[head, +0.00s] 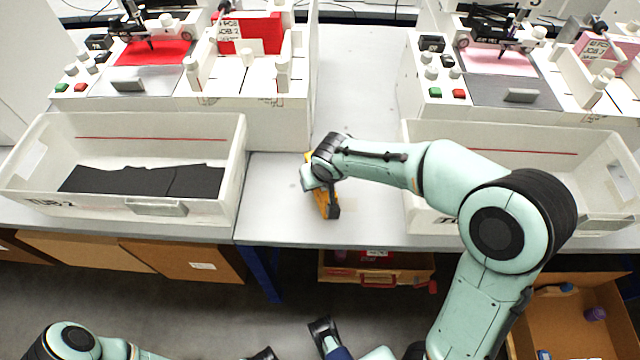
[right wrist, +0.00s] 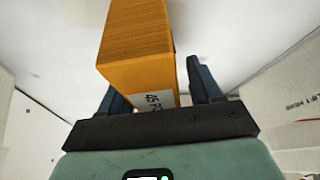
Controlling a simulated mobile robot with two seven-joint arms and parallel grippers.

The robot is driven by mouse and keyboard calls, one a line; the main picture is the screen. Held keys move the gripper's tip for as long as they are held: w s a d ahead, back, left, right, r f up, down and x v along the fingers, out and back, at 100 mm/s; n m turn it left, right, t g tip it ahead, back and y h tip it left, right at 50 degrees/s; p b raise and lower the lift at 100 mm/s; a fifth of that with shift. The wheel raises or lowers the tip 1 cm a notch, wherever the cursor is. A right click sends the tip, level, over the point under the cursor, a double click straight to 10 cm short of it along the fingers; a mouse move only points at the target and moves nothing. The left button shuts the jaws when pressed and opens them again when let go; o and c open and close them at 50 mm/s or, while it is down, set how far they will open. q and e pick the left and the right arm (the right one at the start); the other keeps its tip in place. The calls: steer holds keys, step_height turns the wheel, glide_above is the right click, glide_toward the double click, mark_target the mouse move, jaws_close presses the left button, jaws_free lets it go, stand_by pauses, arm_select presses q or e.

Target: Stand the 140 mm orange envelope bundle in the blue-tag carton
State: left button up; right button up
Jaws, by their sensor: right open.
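The orange envelope bundle (head: 321,199) is on the grey table between the two white tubs, partly hidden by my right gripper (head: 320,196). In the right wrist view the bundle (right wrist: 138,45) shows a white label on its near end. It sits between the two fingers of the right gripper (right wrist: 160,85), which are open, with a clear gap on the right side. My left arm shows only at the bottom edge; a dark tip (head: 262,353) there may be its gripper, mostly cut off. No carton with a clearly readable blue tag shows.
White tubs stand left (head: 235,170) and right (head: 415,160) of the bundle. Plotters (head: 290,110) stand behind. Below the table are a red-labelled box (head: 340,272), closed-looking cartons (head: 175,262) and an open carton (head: 570,325) holding small items. The table around the bundle is clear.

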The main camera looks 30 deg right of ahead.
steer(key=shift+w+f, duration=0.1)
steer(key=shift+f, duration=0.2)
arm_select(q)
steer(key=shift+f, duration=0.2)
arm_select(e)
steer(key=shift+f, duration=0.1)
jaws_close()
arm_select(q)
steer(key=shift+r, duration=0.1)
arm_select(e)
steer(key=shift+r, duration=0.3)
arm_select(q)
steer(key=shift+s+r+g+p, duration=0.15)
steer(key=shift+s+r+p, duration=0.2)
steer(key=shift+r+p, duration=0.6)
steer(key=shift+s+r+g+p, duration=0.15)
steer(key=shift+s+r+p, duration=0.2)
steer(key=shift+r+p, duration=0.55)
arm_select(e)
step_height(320, 180, up, 20)
steer(key=shift+f, duration=0.15)
